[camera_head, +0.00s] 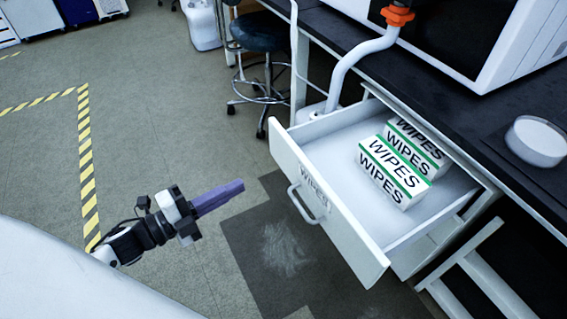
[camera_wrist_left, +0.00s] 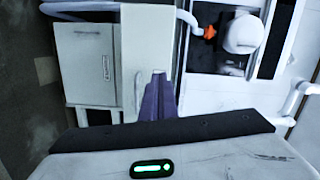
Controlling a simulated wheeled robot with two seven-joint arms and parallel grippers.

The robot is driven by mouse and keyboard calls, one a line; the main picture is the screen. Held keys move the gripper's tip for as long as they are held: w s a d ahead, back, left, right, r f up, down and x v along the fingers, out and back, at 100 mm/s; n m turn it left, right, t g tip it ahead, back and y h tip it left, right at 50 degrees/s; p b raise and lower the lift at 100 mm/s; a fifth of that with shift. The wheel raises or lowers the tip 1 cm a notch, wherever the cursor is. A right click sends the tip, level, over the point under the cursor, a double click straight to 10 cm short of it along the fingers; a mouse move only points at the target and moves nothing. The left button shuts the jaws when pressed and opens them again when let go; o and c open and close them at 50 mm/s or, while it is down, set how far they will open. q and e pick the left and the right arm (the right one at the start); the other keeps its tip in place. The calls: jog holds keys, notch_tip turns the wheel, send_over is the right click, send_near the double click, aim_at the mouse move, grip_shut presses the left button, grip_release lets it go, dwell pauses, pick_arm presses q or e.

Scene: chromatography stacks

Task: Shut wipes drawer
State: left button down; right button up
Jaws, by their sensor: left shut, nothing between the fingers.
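The wipes drawer (camera_head: 318,207) is pulled far out from under the black bench. Its white front panel has a grey handle (camera_head: 301,203) and a WIPES label. Two white and green wipes boxes (camera_head: 393,174) lie inside, towards the back. My left gripper (camera_head: 240,186), with purple fingers, is shut and empty. In the head view it is left of the drawer front, apart from the handle. In the left wrist view the purple fingers (camera_wrist_left: 158,97) are together in front of a white panel. My right gripper is not in view.
The black benchtop (camera_head: 458,122) carries a white instrument (camera_head: 505,50) and a round white dish (camera_head: 538,140). A white pipe with an orange joint (camera_head: 397,16) stands beyond the drawer. A stool (camera_head: 257,35) is behind. The floor left of the drawer is clear.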

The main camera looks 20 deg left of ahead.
pick_arm(q)
jog(key=r+m+h, duration=0.1)
jog(key=m+h, duration=0.1)
jog(key=m, duration=0.2)
jog(key=g+b, duration=0.1)
jog(key=b, duration=0.1)
send_near(296, 157)
jog(key=x, duration=0.6)
jog(key=shift+w+d, duration=0.15)
jog(key=shift+d, duration=0.05)
jog(key=shift+w, duration=0.1)
